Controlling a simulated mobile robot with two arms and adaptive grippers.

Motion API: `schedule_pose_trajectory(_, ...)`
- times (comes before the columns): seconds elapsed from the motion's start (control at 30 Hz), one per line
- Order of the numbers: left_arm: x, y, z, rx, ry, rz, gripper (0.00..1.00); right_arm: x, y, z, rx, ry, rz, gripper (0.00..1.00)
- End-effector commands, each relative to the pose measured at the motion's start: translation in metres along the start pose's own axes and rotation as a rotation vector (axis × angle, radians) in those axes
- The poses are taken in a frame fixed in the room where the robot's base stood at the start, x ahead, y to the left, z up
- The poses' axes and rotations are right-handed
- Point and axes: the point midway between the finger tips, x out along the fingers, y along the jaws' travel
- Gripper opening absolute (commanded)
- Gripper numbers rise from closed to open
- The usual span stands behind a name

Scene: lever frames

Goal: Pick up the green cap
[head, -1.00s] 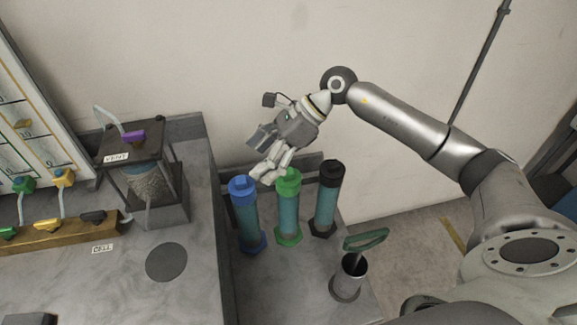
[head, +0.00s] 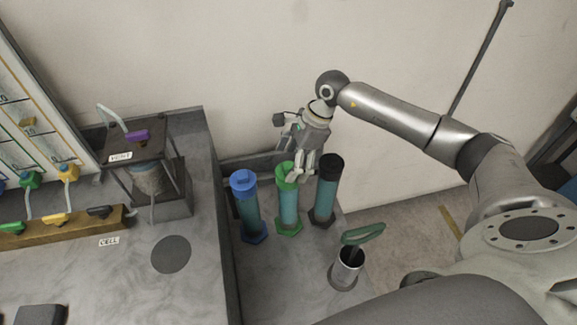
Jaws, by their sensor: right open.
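The green cap (head: 284,174) sits on top of the middle cylinder (head: 289,205), which stands upright between a blue-capped and a black-capped cylinder. My right gripper (head: 300,174) is open and points down just at the right and back side of the green cap. One finger overlaps the cap's right edge in the picture; I cannot tell whether it touches. My left gripper is not in view.
The blue-capped cylinder (head: 246,205) and the black-capped cylinder (head: 326,190) stand close on either side. A metal cup (head: 347,268) with a green-handled tool (head: 363,234) is in front right. A caged vessel (head: 150,175) stands on the left bench.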

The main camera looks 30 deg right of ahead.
Motion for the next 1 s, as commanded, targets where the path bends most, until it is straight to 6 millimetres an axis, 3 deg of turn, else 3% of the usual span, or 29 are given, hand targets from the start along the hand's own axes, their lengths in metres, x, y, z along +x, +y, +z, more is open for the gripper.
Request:
schedule_pose_trajectory(0.2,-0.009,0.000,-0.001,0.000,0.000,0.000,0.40,0.020,0.000,0.000,0.001,0.000,0.000,0.84)
schedule_pose_trajectory(0.43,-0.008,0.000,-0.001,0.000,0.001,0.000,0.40,0.022,0.000,0.000,0.001,0.000,-0.001,0.83)
schedule_pose_trajectory(0.8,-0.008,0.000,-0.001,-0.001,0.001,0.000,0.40,0.021,0.000,0.000,0.001,0.000,-0.001,0.37)
schedule_pose_trajectory(1.0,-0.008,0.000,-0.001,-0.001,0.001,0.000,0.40,0.021,0.000,0.000,0.001,0.000,-0.001,0.37)
